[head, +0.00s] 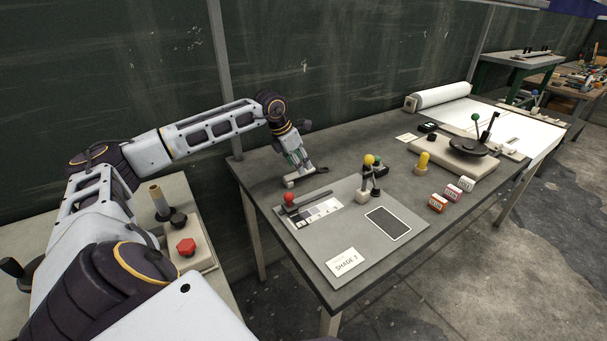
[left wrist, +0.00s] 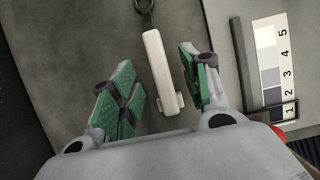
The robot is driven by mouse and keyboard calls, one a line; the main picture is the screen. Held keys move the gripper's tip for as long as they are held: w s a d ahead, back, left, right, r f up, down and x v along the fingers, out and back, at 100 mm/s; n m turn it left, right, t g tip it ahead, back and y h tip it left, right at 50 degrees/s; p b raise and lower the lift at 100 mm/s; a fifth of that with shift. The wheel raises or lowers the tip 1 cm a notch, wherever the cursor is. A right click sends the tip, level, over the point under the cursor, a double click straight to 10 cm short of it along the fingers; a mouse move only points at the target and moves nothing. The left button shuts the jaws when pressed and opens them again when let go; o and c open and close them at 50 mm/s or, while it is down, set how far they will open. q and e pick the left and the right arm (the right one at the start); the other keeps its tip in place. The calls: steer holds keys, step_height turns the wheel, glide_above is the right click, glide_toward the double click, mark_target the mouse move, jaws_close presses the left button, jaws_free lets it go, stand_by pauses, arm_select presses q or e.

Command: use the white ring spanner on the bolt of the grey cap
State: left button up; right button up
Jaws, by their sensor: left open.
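The white ring spanner lies on the grey table near its back left edge. In the left wrist view its white handle (left wrist: 155,60) is between my left gripper's fingers, with a gap on each side, and its dark end is at the top edge. In the head view the spanner (head: 290,183) is partly covered by my left gripper (head: 301,170), which points down over it. My left gripper also shows in the left wrist view (left wrist: 162,92), with green pads apart and nothing clamped. I cannot make out a grey cap with a bolt for certain. My right gripper is not in view.
A grey board with a shade strip (head: 318,213), a red-knobbed bar (head: 289,198) and a yellow-knobbed stand (head: 369,161) lies beside the spanner. Small labelled blocks (head: 438,203) sit to the right. A side bench at left holds a red hexagonal piece (head: 186,246).

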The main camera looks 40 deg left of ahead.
mark_target(308, 173)
arm_select(q)
steer(key=shift+f, duration=0.1)
steer(key=shift+x, duration=2.55)
steer(key=shift+w+a, duration=0.1)
steer(key=shift+w, duration=0.05)
jaws_close()
